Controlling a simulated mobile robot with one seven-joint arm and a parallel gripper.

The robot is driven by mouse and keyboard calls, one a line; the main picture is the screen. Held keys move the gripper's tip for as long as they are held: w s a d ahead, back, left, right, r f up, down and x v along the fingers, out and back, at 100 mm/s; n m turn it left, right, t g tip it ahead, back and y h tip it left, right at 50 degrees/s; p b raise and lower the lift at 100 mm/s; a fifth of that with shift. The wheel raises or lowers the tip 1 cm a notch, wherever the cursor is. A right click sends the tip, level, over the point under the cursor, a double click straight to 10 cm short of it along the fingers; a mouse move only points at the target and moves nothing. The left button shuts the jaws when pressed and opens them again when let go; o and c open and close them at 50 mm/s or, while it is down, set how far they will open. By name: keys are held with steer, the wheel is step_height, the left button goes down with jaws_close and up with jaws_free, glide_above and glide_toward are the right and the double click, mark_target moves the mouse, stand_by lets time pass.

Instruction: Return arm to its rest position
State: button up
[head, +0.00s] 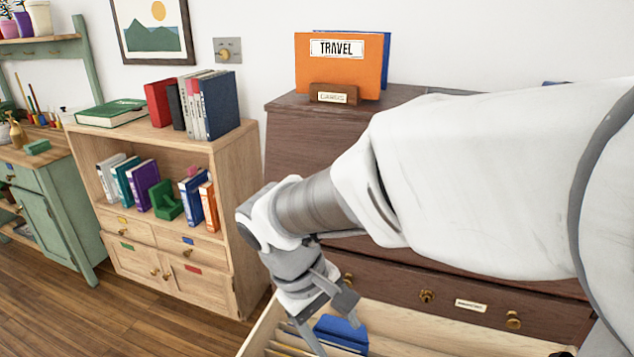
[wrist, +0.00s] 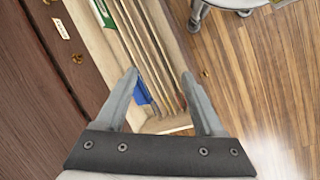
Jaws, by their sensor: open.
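My arm reaches from the right across the head view, bent downward at the wrist. My gripper (head: 328,318) is over an open light-wood drawer (head: 425,335) of the dark dresser. In the wrist view my gripper (wrist: 160,73) has its two fingers spread wide, with nothing held between them. A blue folder (head: 342,332) stands in the drawer beside the gripper; it also shows in the wrist view (wrist: 141,92), below and between the fingers. I cannot tell whether a finger touches it.
The dark dresser (head: 285,150) stands behind my arm, with an orange TRAVEL folder (head: 340,68) in a holder on top. A wooden bookcase (head: 245,170) is to the left. A green folder (wrist: 103,14) and several dividers fill the drawer. Wood floor (wrist: 250,70) is open beside the drawer.

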steer(key=s+d+r+m+t+y, duration=0.2)
steer(key=s+d+r+m+t, duration=0.15)
steer(key=d+r, duration=0.2)
steer(key=s+d+r+m+t+y, duration=0.2)
steer(key=d+r+m, duration=0.2)
steer(key=d, duration=0.2)
step_height(320, 180, up, 21)
steer(key=p, duration=2.1)
steer(key=shift+p, duration=0.3)
steer(key=shift+s+f, duration=0.1)
steer(key=shift+s, duration=0.05)
